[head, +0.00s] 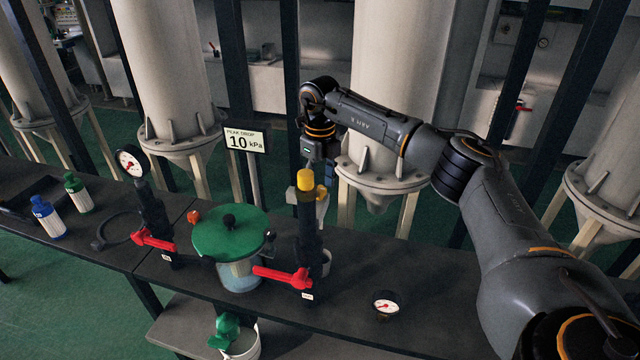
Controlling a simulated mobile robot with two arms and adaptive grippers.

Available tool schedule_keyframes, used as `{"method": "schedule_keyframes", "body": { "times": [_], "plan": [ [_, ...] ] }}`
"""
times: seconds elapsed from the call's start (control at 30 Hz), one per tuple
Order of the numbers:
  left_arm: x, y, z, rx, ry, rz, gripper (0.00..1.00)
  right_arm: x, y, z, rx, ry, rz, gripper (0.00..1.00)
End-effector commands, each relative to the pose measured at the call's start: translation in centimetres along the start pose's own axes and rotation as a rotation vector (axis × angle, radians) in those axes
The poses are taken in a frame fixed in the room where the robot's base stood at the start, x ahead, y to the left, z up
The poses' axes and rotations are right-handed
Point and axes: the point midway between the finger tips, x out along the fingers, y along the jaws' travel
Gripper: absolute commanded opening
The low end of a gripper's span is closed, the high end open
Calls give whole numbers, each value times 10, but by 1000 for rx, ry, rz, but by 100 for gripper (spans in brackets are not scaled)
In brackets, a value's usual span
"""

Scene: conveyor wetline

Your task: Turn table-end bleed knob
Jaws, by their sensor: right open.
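A yellow knob (305,181) tops a black upright post (308,243) on the dark table. Lower on this post, a red lever handle (282,276) points left. My right gripper (313,166) reaches in from the right and points down, right at the top of the yellow knob. Its fingers are small and partly hidden by the knob and post, and I cannot tell whether they touch the knob. It is open. My left gripper is not in view.
A green-lidded vessel (229,233) stands left of the post. Another black post with a gauge (131,161) and red lever (152,240) is further left. A small gauge (386,304) lies right. A "10 kPa" sign (245,140) stands behind.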

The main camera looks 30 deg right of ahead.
Motion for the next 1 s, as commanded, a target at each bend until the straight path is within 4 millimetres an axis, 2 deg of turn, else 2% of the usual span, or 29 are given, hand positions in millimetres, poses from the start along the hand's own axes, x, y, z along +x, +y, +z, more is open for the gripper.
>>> {"method": "schedule_keyframes", "body": {
  "times": [0.17,0.4,0.6,0.77,1.0],
  "plan": [
    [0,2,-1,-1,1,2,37,-26,0,1,0,-6,0,54],
    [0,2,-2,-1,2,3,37,-78,0,1,0,-5,0,54],
    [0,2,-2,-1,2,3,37,-108,0,1,0,-4,0,54],
    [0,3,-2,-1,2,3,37,-117,0,0,0,-1,1,54],
    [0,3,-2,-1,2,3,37,-118,0,0,0,-1,1,54]
  ]
}}
